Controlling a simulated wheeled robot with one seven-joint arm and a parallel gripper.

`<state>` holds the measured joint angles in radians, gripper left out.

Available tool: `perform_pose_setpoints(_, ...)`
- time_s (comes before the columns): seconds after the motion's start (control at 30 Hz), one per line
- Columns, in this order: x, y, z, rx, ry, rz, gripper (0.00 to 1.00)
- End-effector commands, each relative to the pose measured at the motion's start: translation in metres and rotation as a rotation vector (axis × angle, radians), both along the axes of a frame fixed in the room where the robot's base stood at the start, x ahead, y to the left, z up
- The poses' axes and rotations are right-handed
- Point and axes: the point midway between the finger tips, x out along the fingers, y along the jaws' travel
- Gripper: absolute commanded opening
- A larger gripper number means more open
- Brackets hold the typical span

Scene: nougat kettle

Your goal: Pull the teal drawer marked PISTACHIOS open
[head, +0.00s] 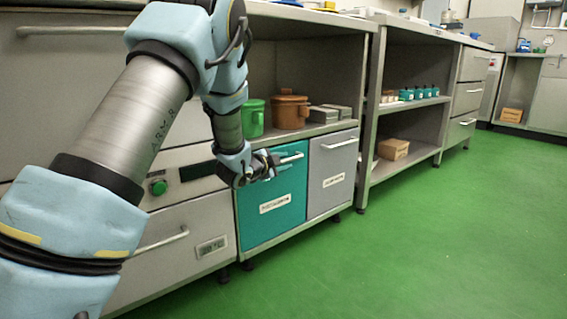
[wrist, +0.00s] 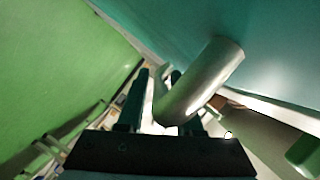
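The teal drawer (head: 288,186) stands shut in the low cabinet, its front in line with the grey drawer beside it. It bears a white label (head: 274,203), too small to read surely, and a silver bar handle (head: 293,158) near its top. My gripper (head: 268,165) is at the left part of this handle. In the wrist view, the teal front (wrist: 185,25) fills the upper right. The handle (wrist: 208,82) crosses in front of the right finger, its end between the spread fingers (wrist: 158,95). A gap shows beside the left finger; grip contact is not clear.
The grey drawer (head: 333,172) adjoins on the right. A steel oven-like unit with a green button (head: 158,187) and handle is on the left. The green floor (head: 400,245) in front is clear.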

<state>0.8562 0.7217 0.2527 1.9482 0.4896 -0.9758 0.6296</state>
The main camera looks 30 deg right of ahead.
Motion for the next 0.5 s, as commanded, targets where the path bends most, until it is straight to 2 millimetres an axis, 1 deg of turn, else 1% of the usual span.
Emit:
perform_pose_setpoints(0.03, 0.0000, 0.0001, 0.0001, 0.000, 0.000, 0.000, 0.28)
perform_pose_setpoints(0.2, 0.0000, 0.0002, 0.0001, 0.000, 0.000, 0.000, 0.09)
perform_pose_setpoints(0.3, 0.0000, 0.0002, 0.0001, 0.000, 0.000, 0.000, 0.00)
perform_pose_setpoints(0.5, -0.0001, 0.0003, 0.0000, 0.000, 0.000, 0.000, 0.00)
